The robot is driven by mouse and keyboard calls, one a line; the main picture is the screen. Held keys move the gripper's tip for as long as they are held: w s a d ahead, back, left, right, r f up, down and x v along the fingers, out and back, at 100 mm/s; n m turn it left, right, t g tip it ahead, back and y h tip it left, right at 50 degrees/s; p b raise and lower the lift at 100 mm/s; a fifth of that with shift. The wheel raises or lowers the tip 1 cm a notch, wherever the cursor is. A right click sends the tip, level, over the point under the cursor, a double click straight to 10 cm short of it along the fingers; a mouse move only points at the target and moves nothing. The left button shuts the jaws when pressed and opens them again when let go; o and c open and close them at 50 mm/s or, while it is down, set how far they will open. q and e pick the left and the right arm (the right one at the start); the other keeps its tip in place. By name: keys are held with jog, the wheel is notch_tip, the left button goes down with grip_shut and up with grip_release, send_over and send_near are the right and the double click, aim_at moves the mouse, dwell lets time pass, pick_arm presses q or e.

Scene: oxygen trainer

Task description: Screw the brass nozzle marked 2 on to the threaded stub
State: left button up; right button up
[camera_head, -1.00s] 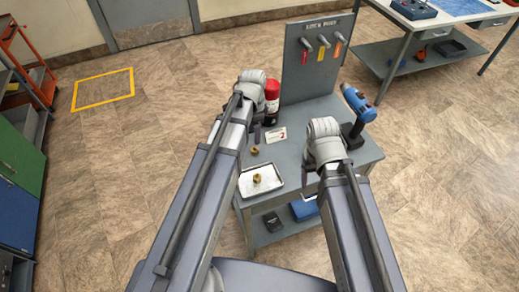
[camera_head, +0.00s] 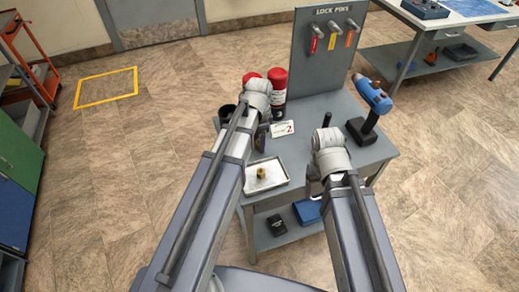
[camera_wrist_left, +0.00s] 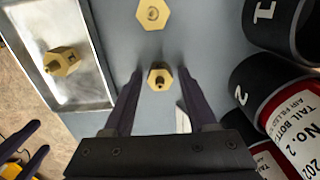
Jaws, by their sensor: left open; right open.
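A brass hex nozzle (camera_head: 261,173) lies in the shallow tray (camera_head: 282,182); the left wrist view shows it on its side (camera_wrist_left: 62,61), its mark too small to read surely. Two more brass hex pieces show there on the bench: one between my left fingers (camera_wrist_left: 160,77), one beyond them (camera_wrist_left: 153,14). I cannot tell which is marked 2. My left gripper (camera_head: 261,143) is open, its fingers spread around the nearer piece without visible contact; the left wrist view shows them (camera_wrist_left: 158,100). My right gripper (camera_head: 315,187) is open near the bench's front edge. I cannot identify the threaded stub.
Red bottles (camera_head: 279,84) with black collars marked 1 and 2 stand close right of my left fingers in the wrist view. A card marked 2 (camera_head: 282,129), a blue drill (camera_head: 372,97), a dark upright cylinder (camera_head: 327,120) and a lock-pin board (camera_head: 322,65) stand on the bench.

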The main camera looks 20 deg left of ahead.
dwell(0.8)
pick_arm(q)
grip_shut()
jog(key=shift+r, duration=0.1)
pick_arm(e)
jog(key=shift+r, duration=0.15)
pick_arm(q)
notch_tip(320, 180, up, 4)
jog(key=p, duration=0.4)
pick_arm(e)
notch_tip(320, 180, up, 4)
jog(key=shift+f, duration=0.15)
